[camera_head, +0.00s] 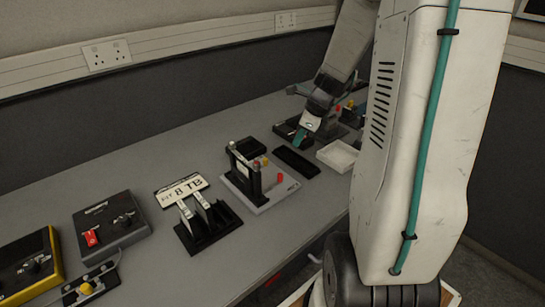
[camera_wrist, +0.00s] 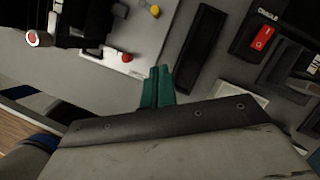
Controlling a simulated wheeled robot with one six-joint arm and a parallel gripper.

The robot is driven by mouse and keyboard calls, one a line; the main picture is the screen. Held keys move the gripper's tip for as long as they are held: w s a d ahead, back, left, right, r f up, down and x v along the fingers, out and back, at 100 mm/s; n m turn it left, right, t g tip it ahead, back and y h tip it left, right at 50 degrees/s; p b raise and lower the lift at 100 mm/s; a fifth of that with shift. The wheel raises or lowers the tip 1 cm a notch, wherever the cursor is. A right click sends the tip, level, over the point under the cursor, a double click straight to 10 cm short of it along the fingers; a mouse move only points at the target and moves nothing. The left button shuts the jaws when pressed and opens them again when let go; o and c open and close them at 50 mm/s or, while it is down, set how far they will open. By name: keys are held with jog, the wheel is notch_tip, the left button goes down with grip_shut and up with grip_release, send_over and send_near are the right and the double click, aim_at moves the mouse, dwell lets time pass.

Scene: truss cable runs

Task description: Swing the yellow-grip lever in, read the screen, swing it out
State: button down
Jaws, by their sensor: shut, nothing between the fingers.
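A lever unit stands mid-bench, with black uprights on a pale base plate (camera_head: 262,200). A yellow grip (camera_head: 264,161) shows at its upper right, with red knobs near it. In the wrist view a yellow grip (camera_wrist: 155,11) and a red knob (camera_wrist: 126,58) show over the pale plate (camera_wrist: 100,68). My gripper (camera_head: 299,142) is to the right of and beyond this unit, apart from the yellow grip. Its teal fingers (camera_wrist: 158,88) are together and empty. I cannot make out a lit screen in either view.
A black tray (camera_head: 296,163) and a white tray (camera_head: 338,156) lie right of the unit. A lettered plate (camera_head: 181,189), a black twin-upright stand (camera_head: 208,226) and control boxes (camera_head: 110,226) are to its left. The bench front has some bare room.

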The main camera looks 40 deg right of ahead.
jog(key=shift+d+f, duration=0.15)
jog(key=shift+d, duration=0.05)
jog(key=shift+f, duration=0.1)
jog(key=x, duration=0.9)
jog(key=shift+a, duration=0.1)
jog(key=w, duration=0.1)
jog(key=w+a, duration=0.1)
jog(key=shift+w+a+f, duration=0.35)
jog(key=shift+w+a, duration=0.3)
jog(key=shift+w, duration=0.15)
